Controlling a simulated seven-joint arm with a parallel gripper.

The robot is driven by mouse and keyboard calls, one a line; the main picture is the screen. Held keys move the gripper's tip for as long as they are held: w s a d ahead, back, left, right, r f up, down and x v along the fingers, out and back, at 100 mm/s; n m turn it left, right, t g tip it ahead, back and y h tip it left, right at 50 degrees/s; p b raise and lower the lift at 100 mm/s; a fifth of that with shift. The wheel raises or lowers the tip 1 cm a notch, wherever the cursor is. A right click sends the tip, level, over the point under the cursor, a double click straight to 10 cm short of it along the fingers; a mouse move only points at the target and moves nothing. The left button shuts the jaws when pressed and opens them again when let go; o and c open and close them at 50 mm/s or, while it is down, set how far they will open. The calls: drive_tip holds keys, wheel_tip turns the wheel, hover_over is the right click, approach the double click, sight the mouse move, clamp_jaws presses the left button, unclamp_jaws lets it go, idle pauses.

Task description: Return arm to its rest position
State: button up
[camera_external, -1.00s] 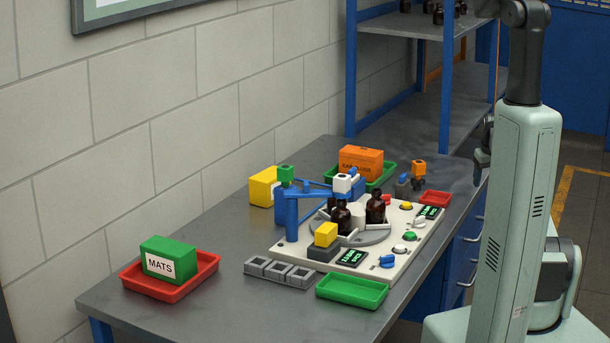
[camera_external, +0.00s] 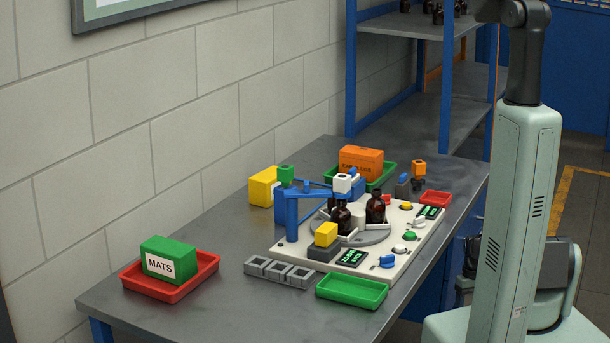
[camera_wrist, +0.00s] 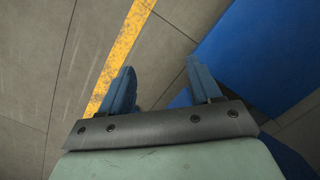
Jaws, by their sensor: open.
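My gripper (camera_wrist: 162,88) is open and empty in the wrist view, its two blue fingers apart above the floor (camera_wrist: 60,60). In the external view my arm's column stands at the right and hides most of the gripper end. Two amber bottles (camera_external: 376,210) stand upright on the white machine (camera_external: 290,247) on the grey table (camera_external: 215,300).
A blue panel (camera_wrist: 265,50) lies close to the right finger. On the table are a red tray with a green MATS box (camera_external: 168,262), a green tray (camera_external: 352,290), grey square holders (camera_external: 279,270) and an orange box (camera_external: 361,162). A shelf (camera_external: 455,110) stands behind.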

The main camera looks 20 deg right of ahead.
drive_tip(key=s+a+f+g, duration=0.1)
drive_tip(key=s+a+f, duration=0.2)
drive_tip(key=s+a, duration=0.3)
drive_tip(key=s+a+f+g, duration=0.2)
drive_tip(key=s+a, duration=0.4)
drive_tip(key=s, duration=0.9)
drive_tip(key=s+a+f+g, duration=0.2)
drive_tip(key=s+a+f, duration=0.3)
drive_tip(key=s, duration=0.6)
drive_tip(key=shift+a, duration=0.95)
drive_tip(key=shift+s, duration=0.1)
